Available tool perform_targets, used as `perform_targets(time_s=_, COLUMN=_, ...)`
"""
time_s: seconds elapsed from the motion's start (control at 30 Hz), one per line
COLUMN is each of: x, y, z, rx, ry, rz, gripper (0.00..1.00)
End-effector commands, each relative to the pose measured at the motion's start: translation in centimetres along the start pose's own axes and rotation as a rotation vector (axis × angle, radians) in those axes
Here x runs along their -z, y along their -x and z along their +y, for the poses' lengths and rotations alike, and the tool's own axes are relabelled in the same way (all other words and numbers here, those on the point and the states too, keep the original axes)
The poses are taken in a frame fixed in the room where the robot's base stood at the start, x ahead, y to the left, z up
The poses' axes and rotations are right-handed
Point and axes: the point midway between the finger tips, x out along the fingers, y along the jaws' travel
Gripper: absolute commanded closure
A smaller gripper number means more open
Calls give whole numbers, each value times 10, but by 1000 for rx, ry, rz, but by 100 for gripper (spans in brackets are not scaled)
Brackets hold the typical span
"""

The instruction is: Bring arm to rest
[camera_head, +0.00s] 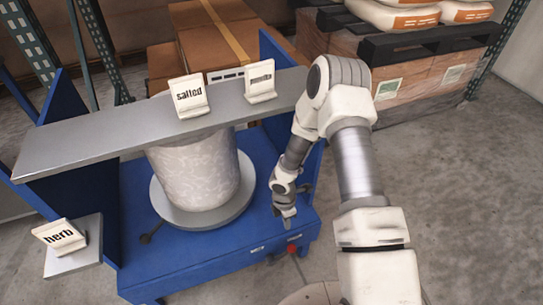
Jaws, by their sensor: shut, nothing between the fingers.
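My arm reaches forward from the bottom right and bends down at the elbow. My gripper (287,219) points down over the right front part of the blue weigher stand (185,268), to the right of the white patterned drum. It looks shut and empty, though the fingers are small in this view. I cannot tell whether the fingertips touch the blue surface.
The patterned drum (195,172) stands on a round plate (225,219) under a grey shelf (95,138). The shelf bears cards "salted" (189,96) and another (261,81). A "herb" card (60,235) stands lower left. Cartons and pallets (425,45) fill the back; floor at right is clear.

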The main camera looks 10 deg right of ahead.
Motion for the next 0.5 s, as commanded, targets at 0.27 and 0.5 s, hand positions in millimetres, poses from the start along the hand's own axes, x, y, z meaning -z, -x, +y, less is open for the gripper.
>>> perform_targets(time_s=0.27, x=-9, y=18, z=7, rx=-17, ry=-41, rz=-21, gripper=100)
perform_targets(time_s=0.5, x=-49, y=107, z=22, rx=-92, ry=-268, rz=-108, gripper=100)
